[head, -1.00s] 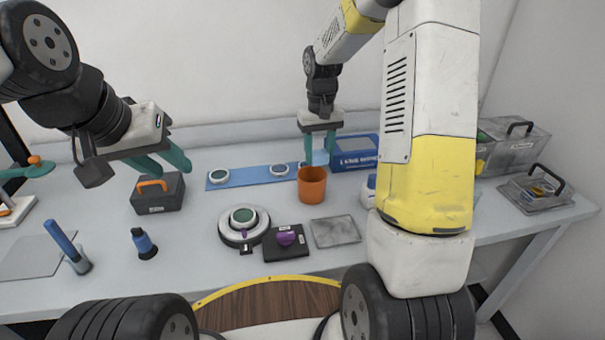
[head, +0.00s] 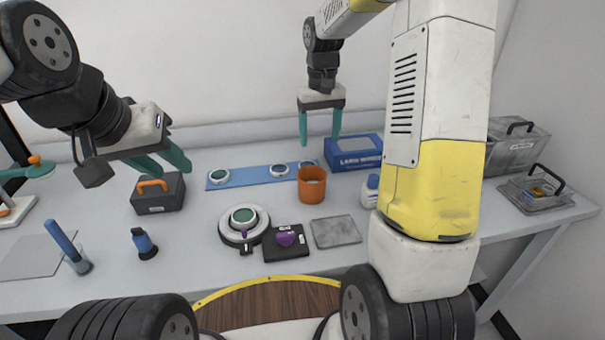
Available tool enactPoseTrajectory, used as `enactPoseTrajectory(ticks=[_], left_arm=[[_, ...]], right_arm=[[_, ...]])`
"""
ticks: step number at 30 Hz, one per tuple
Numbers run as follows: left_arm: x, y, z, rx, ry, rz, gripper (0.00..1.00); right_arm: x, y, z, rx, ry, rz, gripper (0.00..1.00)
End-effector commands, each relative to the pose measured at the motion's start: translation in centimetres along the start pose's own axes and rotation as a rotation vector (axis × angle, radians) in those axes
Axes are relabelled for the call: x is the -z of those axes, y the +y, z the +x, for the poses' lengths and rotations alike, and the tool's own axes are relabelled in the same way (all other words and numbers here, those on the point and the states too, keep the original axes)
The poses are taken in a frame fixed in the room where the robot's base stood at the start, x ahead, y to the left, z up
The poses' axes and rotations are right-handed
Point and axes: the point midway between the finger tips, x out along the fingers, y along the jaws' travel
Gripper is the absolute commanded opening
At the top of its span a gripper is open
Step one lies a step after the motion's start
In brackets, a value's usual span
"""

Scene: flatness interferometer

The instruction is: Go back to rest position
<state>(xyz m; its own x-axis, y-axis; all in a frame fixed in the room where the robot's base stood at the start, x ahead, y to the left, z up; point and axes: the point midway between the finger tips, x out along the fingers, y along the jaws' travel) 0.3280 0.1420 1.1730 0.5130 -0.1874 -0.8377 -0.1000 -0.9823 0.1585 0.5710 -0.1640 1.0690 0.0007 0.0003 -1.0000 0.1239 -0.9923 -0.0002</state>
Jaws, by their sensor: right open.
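My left gripper (head: 166,168) hangs in the air at the left, above and beside the dark box with the orange handle. Its teal fingers stand apart with nothing visible between them. My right gripper (head: 319,138) points down above the back of the table, behind the orange cup (head: 312,187) and left of the blue box (head: 352,151). Its teal fingers are spread and empty, clear of both. My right arm's large yellow and white link covers part of the table on the right.
A blue strip (head: 244,177) with several round pieces lies at the back. A round instrument (head: 229,234), a black pad (head: 272,251) with a purple knob and a grey plate (head: 336,232) are in the middle. The dark box (head: 148,203) and a blue-handled tool (head: 62,238) stand left. Clear bins (head: 515,157) stand right.

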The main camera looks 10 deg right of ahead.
Motion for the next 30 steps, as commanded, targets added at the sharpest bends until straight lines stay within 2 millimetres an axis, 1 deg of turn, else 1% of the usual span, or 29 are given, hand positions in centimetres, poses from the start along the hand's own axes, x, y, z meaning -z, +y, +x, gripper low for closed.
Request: enactPoseTrajectory(ticks=[1,4,7,13,15,17,20,23,24,26,27,30], left_arm=[[0.0,0.0,0.0,0.000,0.000,0.000,0.36],[0.0,0.0,0.0,0.000,0.000,0.000,0.36],[0.0,0.0,0.0,0.000,0.000,0.000,0.36],[0.0,0.0,0.0,0.000,0.000,0.000,0.36],[0.0,0.0,0.0,0.000,0.000,0.000,0.36],[0.0,0.0,0.0,0.000,0.000,0.000,0.36],[0.0,0.0,0.0,0.000,0.000,0.000,0.36],[0.0,0.0,0.0,0.000,0.000,0.000,0.36],[0.0,0.0,0.0,0.000,0.000,0.000,0.36],[0.0,0.0,0.0,0.000,0.000,0.000,0.36],[0.0,0.0,0.0,0.000,0.000,0.000,0.36],[0.0,0.0,0.0,0.000,0.000,0.000,0.36]], right_arm=[[0.1,0.0,-0.7,0.000,0.002,0.000,0.69],[0.0,0.0,-1.6,0.000,0.000,-0.001,0.69],[0.0,0.0,-1.9,0.000,0.000,-0.001,0.69],[-0.1,0.0,-2.0,0.000,0.001,-0.001,0.69],[-0.5,-0.1,-2.5,0.001,0.011,0.000,0.69],[-1.2,-0.2,-3.4,0.004,0.031,0.002,0.69],[-3.5,-0.6,-5.6,0.014,0.086,0.008,0.69],[-6.6,-1.2,-7.9,0.029,0.159,0.015,0.69],[-8.0,-1.5,-8.7,0.037,0.190,0.018,0.69],[-10.0,-1.9,-9.7,0.047,0.234,0.023,0.69],[-11.4,-2.2,-10.2,0.056,0.263,0.027,0.69],[-14.7,-2.9,-11.1,0.076,0.338,0.037,0.69]])
